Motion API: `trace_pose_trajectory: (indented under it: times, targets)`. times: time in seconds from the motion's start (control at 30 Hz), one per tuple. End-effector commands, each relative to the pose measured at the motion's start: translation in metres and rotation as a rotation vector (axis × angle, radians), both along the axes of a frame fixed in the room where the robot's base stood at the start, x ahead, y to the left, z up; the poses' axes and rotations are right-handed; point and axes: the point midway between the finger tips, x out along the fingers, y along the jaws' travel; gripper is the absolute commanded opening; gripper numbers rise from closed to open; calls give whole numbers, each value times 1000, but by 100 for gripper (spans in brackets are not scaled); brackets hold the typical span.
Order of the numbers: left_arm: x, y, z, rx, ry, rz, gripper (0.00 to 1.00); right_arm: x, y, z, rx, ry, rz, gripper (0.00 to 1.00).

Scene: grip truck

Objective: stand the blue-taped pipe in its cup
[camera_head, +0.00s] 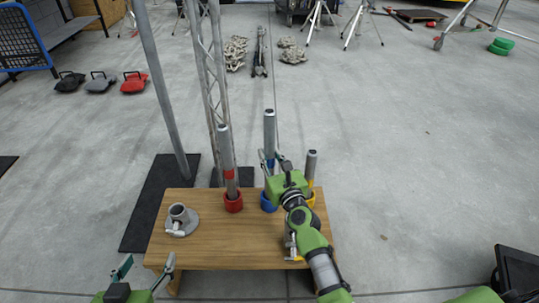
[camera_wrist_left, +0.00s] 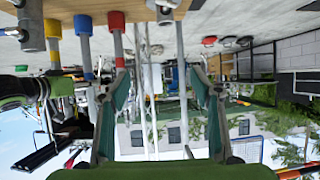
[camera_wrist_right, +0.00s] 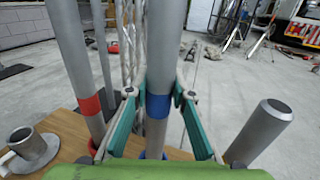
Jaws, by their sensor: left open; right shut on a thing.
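The blue-taped pipe (camera_head: 269,130) stands upright over the blue cup (camera_head: 267,205), lined up with it. In the right wrist view its blue tape (camera_wrist_right: 157,106) sits between the fingers, with the blue cup (camera_wrist_right: 150,155) just below. The pipe's lower end is at the cup's mouth or inside; I cannot tell how deep. My right gripper (camera_head: 272,163) is shut on this pipe near the tape. My left gripper (camera_head: 146,274) is open and empty at the table's front left; its fingers also show in the left wrist view (camera_wrist_left: 158,85).
The red-taped pipe (camera_head: 227,160) stands in the red cup (camera_head: 233,204), left of the blue cup. A shorter grey pipe (camera_head: 311,168) stands at the yellow cup (camera_head: 311,198), to the right.

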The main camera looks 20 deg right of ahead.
Motion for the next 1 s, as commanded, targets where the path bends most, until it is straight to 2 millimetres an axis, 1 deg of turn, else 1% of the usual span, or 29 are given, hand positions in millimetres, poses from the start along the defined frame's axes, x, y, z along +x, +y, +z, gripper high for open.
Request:
trace_pose_trajectory:
  times: [0.53,1.0]
  targets:
    - [2,0,2,-2,-11,0,58,0,0,0,0,-3,-1,0]
    - [13,-5,20,-22,-101,-5,58,0,0,-3,0,-3,-1,0]
